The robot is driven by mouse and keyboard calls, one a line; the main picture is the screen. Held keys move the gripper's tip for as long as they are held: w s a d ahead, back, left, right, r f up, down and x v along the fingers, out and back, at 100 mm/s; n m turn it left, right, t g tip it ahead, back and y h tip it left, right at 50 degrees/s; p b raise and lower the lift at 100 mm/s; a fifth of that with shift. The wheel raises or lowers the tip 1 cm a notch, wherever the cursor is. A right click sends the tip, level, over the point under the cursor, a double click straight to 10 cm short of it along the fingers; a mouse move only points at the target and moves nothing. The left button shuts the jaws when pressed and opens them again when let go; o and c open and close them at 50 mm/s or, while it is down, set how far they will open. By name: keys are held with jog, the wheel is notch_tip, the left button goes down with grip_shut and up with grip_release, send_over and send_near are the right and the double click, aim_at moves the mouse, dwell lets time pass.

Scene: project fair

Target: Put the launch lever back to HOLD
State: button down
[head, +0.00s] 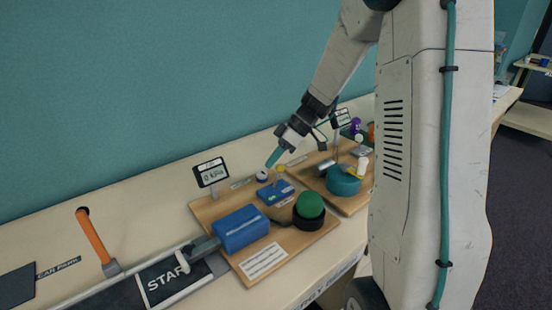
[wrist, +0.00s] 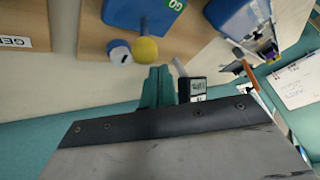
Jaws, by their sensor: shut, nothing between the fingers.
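A small blue box (head: 275,191) stands on a wooden board, with a green GO label (wrist: 175,4) on it in the wrist view. A short grey lever with a yellow ball knob (wrist: 146,49) rises from this box; the knob also shows in the head view (head: 281,168). The lever's exact tilt is hard to tell, and no HOLD label can be read. My gripper (head: 273,158) has teal fingers, shut and empty, pointing down at the back of the board. In the wrist view the fingertips (wrist: 158,70) appear close beside the knob, with no clear contact.
A kPa display (head: 211,172), a white-topped round part (head: 262,175), a larger blue box (head: 241,228) and a green dome (head: 309,206) surround the small box. An orange lever (head: 92,238) stands at the START track. A second board with a teal drum (head: 343,181) lies right.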

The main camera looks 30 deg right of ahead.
jog(key=shift+s+a+f, duration=0.1)
jog(key=shift+a+f, duration=0.25)
jog(key=shift+a, duration=0.3)
jog(key=shift+w+a+r, duration=0.1)
jog(key=shift+w+a, duration=0.1)
jog(key=w+r+v, duration=0.1)
jog(key=v, duration=0.8)
jog(key=shift+w+a, duration=0.3)
jog(key=shift+w, duration=0.3)
